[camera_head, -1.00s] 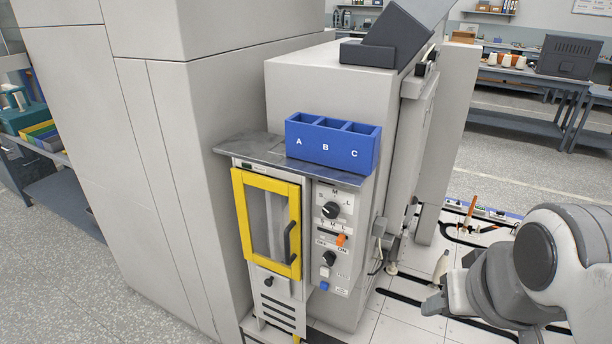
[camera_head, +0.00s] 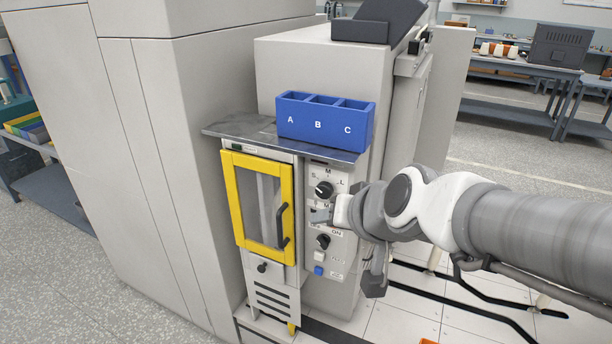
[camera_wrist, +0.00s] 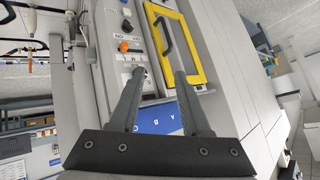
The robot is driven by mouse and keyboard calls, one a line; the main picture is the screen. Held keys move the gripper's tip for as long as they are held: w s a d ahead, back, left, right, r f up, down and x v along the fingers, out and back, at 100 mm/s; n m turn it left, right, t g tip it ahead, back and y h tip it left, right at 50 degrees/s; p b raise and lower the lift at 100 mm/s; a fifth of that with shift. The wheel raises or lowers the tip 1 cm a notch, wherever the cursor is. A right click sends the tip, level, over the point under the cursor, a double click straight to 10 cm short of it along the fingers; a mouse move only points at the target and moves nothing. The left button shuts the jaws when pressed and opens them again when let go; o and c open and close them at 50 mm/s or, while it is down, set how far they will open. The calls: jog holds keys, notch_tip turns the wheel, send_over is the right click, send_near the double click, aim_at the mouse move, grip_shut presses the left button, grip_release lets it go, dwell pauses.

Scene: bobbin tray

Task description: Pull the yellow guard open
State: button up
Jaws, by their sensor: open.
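The yellow guard (camera_head: 232,199) is a yellow-framed clear panel on the machine front, and it looks shut. Its dark handle (camera_head: 283,226) runs upright along the right side of the frame. In the wrist view the guard (camera_wrist: 194,57) shows turned, with its handle (camera_wrist: 162,36) beyond the fingers and nothing between them. My gripper (camera_head: 318,216) is in front of the control panel, a little right of the handle and apart from it. In the wrist view my gripper's fingers (camera_wrist: 160,82) are spread and empty.
The control panel (camera_head: 338,259) with dark knobs and a blue button is just right of the guard. A metal shelf (camera_head: 236,127) juts out above the guard and bears a blue bin (camera_head: 313,135) marked A, B, C.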

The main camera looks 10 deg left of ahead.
jog(key=w+a+f+m+t+h+b, duration=0.1)
jog(key=w+a+f+t+b, duration=0.1)
jog(key=w+a+f, duration=0.3)
jog(key=w+a+f+m+t+b, duration=0.1)
jog(key=w+a+f+t+b, duration=0.15)
jog(key=a+f, duration=0.4)
jog(key=t+h+b, duration=0.5)
jog(key=h, duration=0.1)
send_near(279, 226)
jog(key=w+b, duration=0.1)
jog(key=w, duration=0.2)
jog(key=w+d+b, duration=0.1)
jog(key=w, duration=0.3)
jog(key=w+b, duration=0.1)
jog(key=w, duration=0.2)
jog(key=shift+w+d+r, duration=0.1)
jog(key=shift+w+d, duration=0.05)
jog(key=shift+w, duration=0.15)
grip_shut()
